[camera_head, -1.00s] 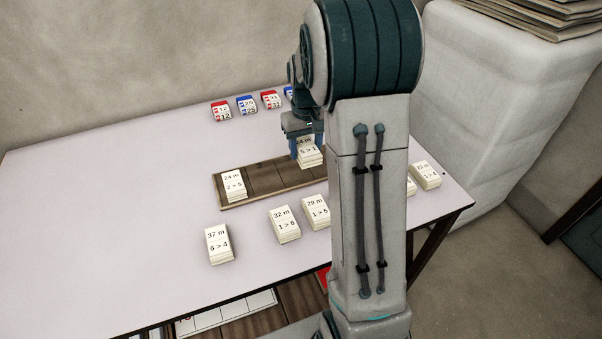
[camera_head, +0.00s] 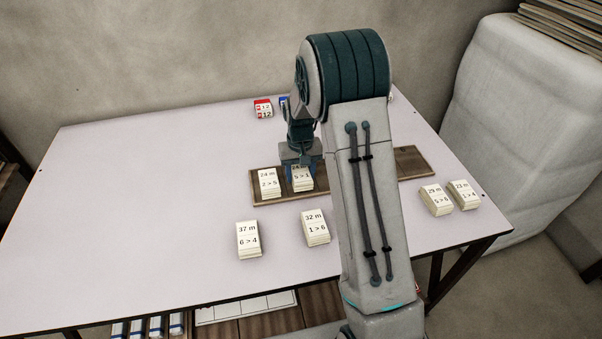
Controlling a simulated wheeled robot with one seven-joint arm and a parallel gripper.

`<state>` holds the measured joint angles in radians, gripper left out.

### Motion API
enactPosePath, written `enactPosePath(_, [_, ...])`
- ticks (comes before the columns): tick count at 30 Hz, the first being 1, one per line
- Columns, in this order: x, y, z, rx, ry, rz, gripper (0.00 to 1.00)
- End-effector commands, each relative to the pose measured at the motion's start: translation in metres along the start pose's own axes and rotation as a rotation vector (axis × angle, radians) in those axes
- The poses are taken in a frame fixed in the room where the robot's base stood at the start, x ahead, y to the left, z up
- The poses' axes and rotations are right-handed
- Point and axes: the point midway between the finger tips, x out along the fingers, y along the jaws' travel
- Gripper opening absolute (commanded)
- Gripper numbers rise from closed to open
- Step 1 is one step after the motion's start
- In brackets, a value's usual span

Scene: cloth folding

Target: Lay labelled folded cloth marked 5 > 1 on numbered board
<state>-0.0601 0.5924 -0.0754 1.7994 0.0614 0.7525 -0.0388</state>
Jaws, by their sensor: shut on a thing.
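The folded cloth marked 5 > 1 (camera_head: 303,181) is a small cream stack with a white label, its top line partly covered by my gripper (camera_head: 301,168). My gripper has blue fingers, one on each side of the cloth, and is shut on it. The cloth is at the brown wooden board (camera_head: 411,162), just right of the cloth marked 24 m, 2 > 5 (camera_head: 268,184), with a narrow gap or none. I cannot tell whether it touches the board or hangs slightly above it. My arm hides the board's middle, and any numbers on the board do not show.
In front of the board on the pale table (camera_head: 150,190) lie cloths marked 6 > 4 (camera_head: 248,241) and 1 > 6 (camera_head: 315,227). Two more cloths (camera_head: 437,200) (camera_head: 464,195) lie at the right. A red-and-white block (camera_head: 263,108) stands behind. The table's left side is clear.

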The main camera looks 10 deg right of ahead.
Motion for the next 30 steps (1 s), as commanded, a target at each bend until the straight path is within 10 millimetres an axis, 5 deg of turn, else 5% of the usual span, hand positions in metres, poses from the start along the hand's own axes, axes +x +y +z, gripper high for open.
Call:
enactPosePath(12, [0.010,0.000,0.000,0.000,0.000,0.000,0.27])
enactPosePath(13, [0.009,0.000,0.000,0.000,0.000,0.000,0.55])
enactPosePath(15, [0.009,0.000,0.000,0.000,0.000,0.000,0.71])
enactPosePath(25, [0.006,0.000,0.000,0.000,0.001,0.000,0.71])
enactPosePath(30, [-0.017,0.000,-0.001,0.000,0.006,-0.001,0.71])
